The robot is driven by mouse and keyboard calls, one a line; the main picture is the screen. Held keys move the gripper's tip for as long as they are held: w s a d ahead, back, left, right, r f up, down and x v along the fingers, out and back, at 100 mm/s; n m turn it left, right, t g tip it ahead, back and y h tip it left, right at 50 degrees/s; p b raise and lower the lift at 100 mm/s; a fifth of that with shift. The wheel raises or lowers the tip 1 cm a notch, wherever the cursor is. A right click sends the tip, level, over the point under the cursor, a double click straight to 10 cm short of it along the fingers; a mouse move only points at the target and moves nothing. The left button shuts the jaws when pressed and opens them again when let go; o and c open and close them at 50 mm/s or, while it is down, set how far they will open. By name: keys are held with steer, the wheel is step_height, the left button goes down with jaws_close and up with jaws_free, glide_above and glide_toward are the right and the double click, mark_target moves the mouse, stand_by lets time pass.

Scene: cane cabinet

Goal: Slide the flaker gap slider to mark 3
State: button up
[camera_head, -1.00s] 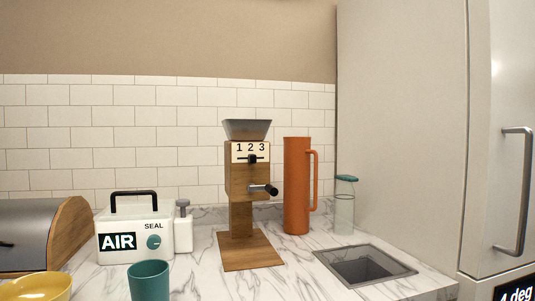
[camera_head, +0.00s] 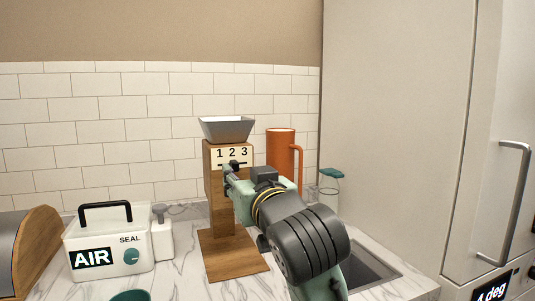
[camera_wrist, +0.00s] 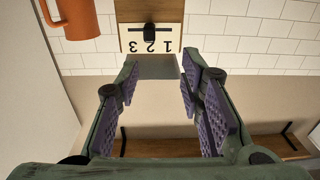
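The flaker (camera_head: 215,210) is a tall wooden stand with a grey hopper on top and a white plate (camera_head: 240,153) marked 1, 2 and 3. In the upside-down wrist view, the black gap slider knob (camera_wrist: 150,30) sits on a dark slot at mark 2. My gripper (camera_wrist: 160,70) is open and empty, its two purple-padded fingers apart and pointing toward the plate. In the head view my gripper (camera_head: 229,180) is in front of the flaker's upper body, just below the plate, and hides part of the knob area. I cannot tell whether a finger touches the knob.
An orange jug (camera_head: 281,148) stands right behind the flaker; a teal-lidded glass bottle (camera_head: 330,176) is farther right. A sink (camera_head: 370,270) lies front right. The white AIR SEAL box (camera_head: 105,245) and a dispenser (camera_head: 162,235) stand left. A tall cabinet (camera_head: 400,120) bounds the right side.

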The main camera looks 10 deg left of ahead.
mark_target(236, 164)
steer(key=p+x, duration=0.1)
steer(key=x, duration=0.2)
steer(key=p+x, duration=0.1)
steer(key=x, duration=0.3)
steer(key=d+p+x, duration=0.1)
steer(key=x, duration=0.2)
steer(key=shift+w+f, duration=0.15)
steer(key=shift+w, duration=0.5)
jaws_close()
